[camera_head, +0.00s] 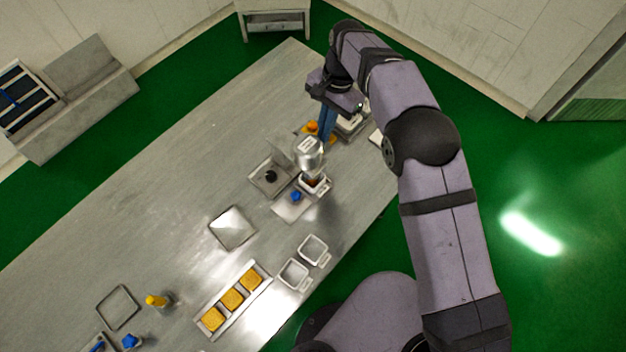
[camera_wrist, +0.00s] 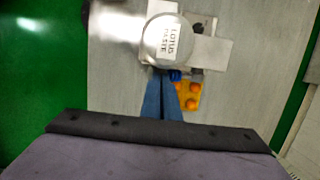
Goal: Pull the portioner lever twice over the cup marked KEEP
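The portioner is a silver cylinder (camera_head: 309,158); in the wrist view its lid (camera_wrist: 168,42) carries a label reading LOTUS PASTE. A small white-rimmed cup (camera_head: 322,187) with brown content stands at its foot. No KEEP mark is legible. My gripper (camera_head: 325,132) points down just behind the portioner, beside an orange piece. In the wrist view its blue fingers (camera_wrist: 161,75) lie close together, with nothing visible between them. A small dark blue part (camera_wrist: 175,75), possibly the lever knob, shows by the fingertips; contact cannot be told.
Orange pieces (camera_wrist: 188,96) lie close to my fingers. A square tray with a dark knob (camera_head: 270,177) and a plate with a blue piece (camera_head: 295,197) flank the portioner. Two empty cups (camera_head: 313,250) stand near the front edge. The table's left middle is clear.

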